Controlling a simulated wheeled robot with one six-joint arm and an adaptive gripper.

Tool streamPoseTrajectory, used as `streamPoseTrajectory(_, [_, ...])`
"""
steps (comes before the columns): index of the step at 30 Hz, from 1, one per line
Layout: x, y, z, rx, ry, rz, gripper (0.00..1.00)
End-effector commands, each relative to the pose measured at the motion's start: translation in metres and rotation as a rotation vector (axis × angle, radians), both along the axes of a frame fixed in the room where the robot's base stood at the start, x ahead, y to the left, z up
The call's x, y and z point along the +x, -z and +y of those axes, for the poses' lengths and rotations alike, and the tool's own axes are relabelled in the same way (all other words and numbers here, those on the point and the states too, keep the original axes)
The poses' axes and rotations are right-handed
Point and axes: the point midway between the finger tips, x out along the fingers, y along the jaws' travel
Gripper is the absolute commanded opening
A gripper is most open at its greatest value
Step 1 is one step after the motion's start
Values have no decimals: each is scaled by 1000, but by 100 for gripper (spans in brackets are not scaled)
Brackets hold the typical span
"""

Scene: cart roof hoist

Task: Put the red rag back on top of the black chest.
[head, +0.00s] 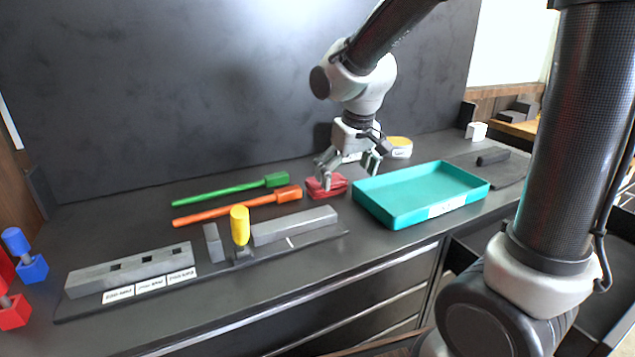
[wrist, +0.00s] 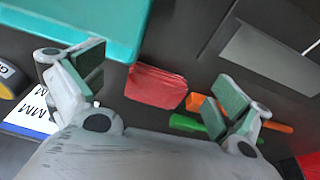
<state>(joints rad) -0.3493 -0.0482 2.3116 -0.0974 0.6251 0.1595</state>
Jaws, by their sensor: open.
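The red rag (head: 326,187) is a small folded pad lying on the dark top (head: 120,222) of a black unit with drawers, which appears to be the black chest. It lies just left of the teal tray. My gripper (head: 348,171) is open just above the rag, its fingers pointing down. In the wrist view, the rag (wrist: 155,86) shows whole between the spread fingers of my gripper (wrist: 158,80), with neither finger seen touching it. I cannot tell the exact height between them.
A teal tray (head: 372,208) stands right of the rag. Green (head: 235,188) and orange (head: 240,205) long-handled tools lie to its left. A grey block (head: 294,225) and a yellow-handled tool (head: 240,226) are in front. A dark wall (head: 180,90) closes the back.

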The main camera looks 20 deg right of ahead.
Motion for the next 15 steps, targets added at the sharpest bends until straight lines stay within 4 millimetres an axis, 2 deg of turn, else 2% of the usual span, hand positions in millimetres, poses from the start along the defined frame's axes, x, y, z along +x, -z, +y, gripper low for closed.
streamPoseTrajectory(1, [15, -7, 4, 19, 15, -46, 100])
streamPoseTrajectory(3, [28, -16, 9, 45, 34, -100, 100])
streamPoseTrajectory(5, [33, -16, 10, 57, 47, -119, 100])
streamPoseTrajectory(15, [51, 20, 16, 63, 60, -119, 100])
